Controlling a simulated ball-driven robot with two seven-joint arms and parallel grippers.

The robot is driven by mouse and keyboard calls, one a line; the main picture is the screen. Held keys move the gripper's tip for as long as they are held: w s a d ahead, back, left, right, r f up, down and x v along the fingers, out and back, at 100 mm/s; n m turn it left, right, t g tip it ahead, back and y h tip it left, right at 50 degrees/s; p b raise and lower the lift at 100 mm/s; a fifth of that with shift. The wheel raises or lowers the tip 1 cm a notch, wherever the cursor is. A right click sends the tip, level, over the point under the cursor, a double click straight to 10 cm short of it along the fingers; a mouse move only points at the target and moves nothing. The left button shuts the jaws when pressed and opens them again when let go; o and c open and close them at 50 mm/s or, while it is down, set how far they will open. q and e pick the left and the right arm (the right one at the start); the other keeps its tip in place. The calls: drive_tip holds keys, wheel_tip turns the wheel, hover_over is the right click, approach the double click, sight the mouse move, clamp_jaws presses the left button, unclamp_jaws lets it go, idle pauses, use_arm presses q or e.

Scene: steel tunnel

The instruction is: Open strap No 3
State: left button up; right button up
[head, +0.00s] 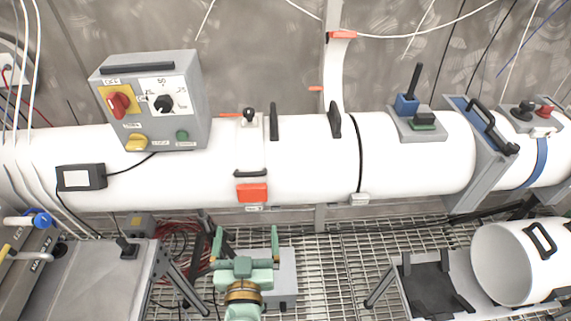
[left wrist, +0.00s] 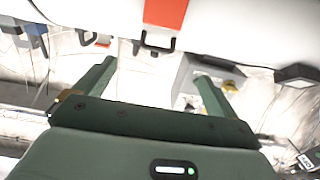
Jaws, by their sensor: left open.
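A long white pipe (head: 310,160) runs across the head view. A pale strap (head: 250,150) goes round its middle, with a red buckle (head: 252,193) low on the front and a small label below it that I cannot read. A thin black band (head: 358,150) with a grey catch (head: 359,199) and a blue band (head: 536,163) also circle the pipe. I cannot tell which is No 3. My left gripper (head: 246,234) is open and empty, below the red buckle and apart from it. In the left wrist view its fingers (left wrist: 155,75) are spread below a red patch (left wrist: 165,12) on white.
A grey control box (head: 150,100) with knobs sits on the pipe at left. A grey bench (head: 95,285) stands at lower left. A white drum (head: 515,262) lies at lower right. Black handles (head: 274,121) stick up from the pipe. The grating floor (head: 335,270) is partly clear.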

sight(249, 173)
use_arm(q)
drive_tip(key=w, duration=0.5)
drive_tip(key=w+r+b, duration=0.1)
drive_tip(key=w, duration=0.5)
drive_tip(key=w+r+b, duration=0.1)
drive_tip(key=w, duration=0.4)
drive_tip(key=shift+w+d, duration=0.3)
drive_tip(key=shift+d, duration=0.1)
drive_tip(key=c, duration=1.3)
drive_tip(key=w+r+p, duration=0.1)
drive_tip(key=r+p, duration=0.2)
drive_tip(key=w+r+p, duration=0.1)
drive_tip(key=r+p, duration=0.2)
drive_tip(key=w+r+p, duration=0.1)
drive_tip(key=r+p, duration=0.1)
drive_tip(key=p, duration=0.1)
drive_tip(key=shift+w+r, duration=0.35)
drive_tip(key=shift+r, duration=0.05)
drive_tip(key=w+r+p, duration=0.4)
drive_tip(key=w+r, duration=0.3)
drive_tip(key=w, duration=0.1)
drive_tip(key=shift+r, duration=0.15)
